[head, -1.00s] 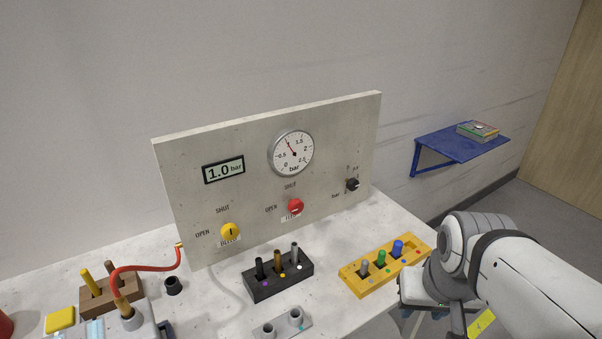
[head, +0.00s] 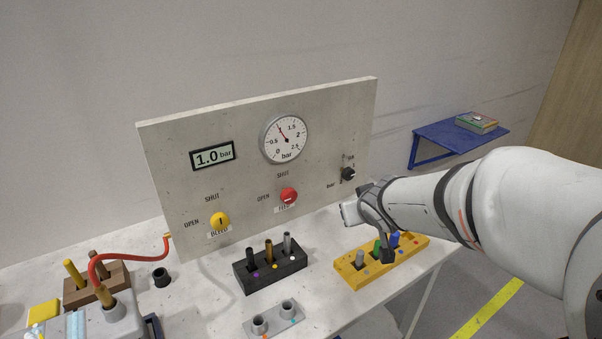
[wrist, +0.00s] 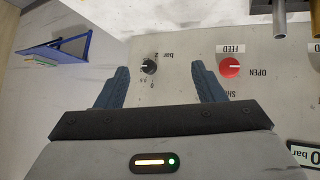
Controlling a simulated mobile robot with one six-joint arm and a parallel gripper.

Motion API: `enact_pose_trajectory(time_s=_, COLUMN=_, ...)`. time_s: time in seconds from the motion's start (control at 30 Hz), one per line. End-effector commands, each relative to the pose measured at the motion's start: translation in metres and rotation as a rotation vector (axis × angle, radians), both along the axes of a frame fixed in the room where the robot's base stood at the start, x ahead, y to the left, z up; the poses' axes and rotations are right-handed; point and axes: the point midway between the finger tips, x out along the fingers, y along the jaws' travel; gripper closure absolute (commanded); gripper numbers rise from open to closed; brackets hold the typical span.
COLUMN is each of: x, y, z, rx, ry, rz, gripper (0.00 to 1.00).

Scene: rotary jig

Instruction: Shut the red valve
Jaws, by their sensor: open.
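The red valve (head: 288,196) is a round red knob on the grey panel, above the FEED label. Its pale mark lies about level, along the line of the OPEN word at its left. The SHUT word is above it. The red valve (wrist: 229,67) also shows in the wrist view, upside down, just right of the right finger. My gripper (wrist: 160,80) is open and empty, its two blue-grey fingers spread towards the panel. In the head view my gripper (head: 364,207) is right of the red valve, in front of the panel's lower right, apart from the valve.
A black bar knob (head: 348,174) is on the panel at right; in the wrist view it shows between the fingers. A yellow BLEED knob (head: 220,221) is at left. The gauge (head: 285,139) and display (head: 212,156) are above. A black block (head: 270,266) and yellow block (head: 352,275) hold pegs below.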

Motion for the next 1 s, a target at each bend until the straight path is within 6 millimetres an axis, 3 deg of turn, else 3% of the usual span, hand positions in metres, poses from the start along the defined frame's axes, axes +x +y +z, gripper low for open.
enact_pose_trajectory(time_s=0.03, x=0.019, y=0.018, z=-0.020, rx=-0.004, ry=-0.031, rz=0.096, gripper=0.38)
enact_pose_trajectory(time_s=0.13, x=0.058, y=0.047, z=-0.026, rx=0.034, ry=-0.175, rz=0.200, gripper=0.38)
enact_pose_trajectory(time_s=0.3, x=0.080, y=0.100, z=-0.043, rx=0.132, ry=-0.273, rz=0.406, gripper=0.38)
enact_pose_trajectory(time_s=0.4, x=0.083, y=0.117, z=-0.048, rx=0.171, ry=-0.298, rz=0.472, gripper=0.38)
enact_pose_trajectory(time_s=0.57, x=0.090, y=0.131, z=-0.053, rx=0.194, ry=-0.310, rz=0.509, gripper=0.38)
enact_pose_trajectory(time_s=1.0, x=0.138, y=0.163, z=-0.075, rx=0.192, ry=-0.311, rz=0.508, gripper=0.38)
